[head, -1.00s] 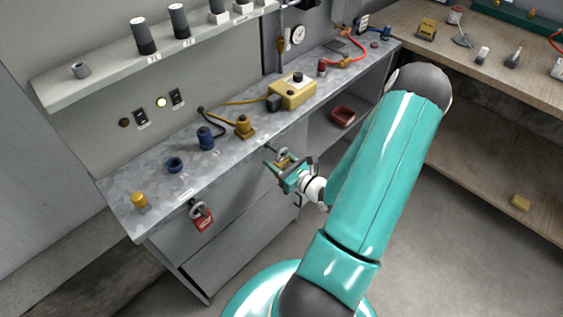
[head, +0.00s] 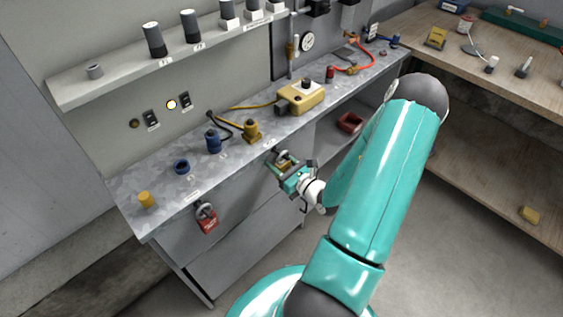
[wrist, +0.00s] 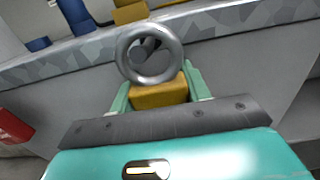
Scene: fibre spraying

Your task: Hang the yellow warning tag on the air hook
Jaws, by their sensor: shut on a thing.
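The yellow warning tag (wrist: 160,94) is pinched between the two green fingers of my gripper (wrist: 158,97). Its metal ring (wrist: 128,68) stands up above the fingers in the wrist view. A dark grey peg-like part (wrist: 143,47), which looks like the hook on the bench front, shows through the ring opening. I cannot tell whether the ring is around it or only in front of it. In the head view, my gripper (head: 284,164) is close to the front edge of the metal bench (head: 240,165), and the tag is mostly hidden.
A red tag (head: 208,222) hangs from the bench front to the left; its edge also shows in the wrist view (wrist: 12,128). A blue fitting (head: 213,143), a yellow fitting (head: 251,131) and a yellow box (head: 303,98) stand on the bench. A wooden table (head: 480,75) is at right.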

